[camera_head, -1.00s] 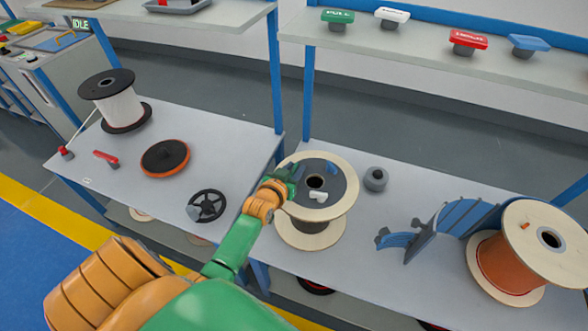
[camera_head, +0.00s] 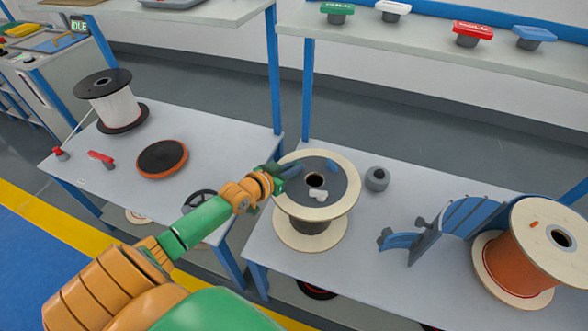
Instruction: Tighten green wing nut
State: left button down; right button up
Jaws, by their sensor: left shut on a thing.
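My left gripper (camera_head: 284,173) reaches in from the lower left to the left rim of the wooden spool (camera_head: 312,240). It is shut at the edge of the spool's dark top plate (camera_head: 335,184), on what seems to be the green wing nut. The jaws hide most of that nut, and its fit on the plate cannot be made out. A white wing nut (camera_head: 318,195) and a blue wing nut (camera_head: 332,166) sit on the same plate around the central hole. My right gripper is not in view.
A grey knob-like part (camera_head: 377,179) stands right of the spool. A blue curved rack (camera_head: 455,222) and an orange cable spool (camera_head: 515,265) stand further right. Green, white, red and blue labelled blocks line the shelf (camera_head: 430,45) above.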

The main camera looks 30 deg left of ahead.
pick_arm(q)
jog(key=c, duration=0.9)
grip_release()
jog(key=p+v, duration=0.1)
jog(key=v, duration=0.6)
jog(key=shift+s+p, duration=0.1)
jog(key=shift+p, duration=0.2)
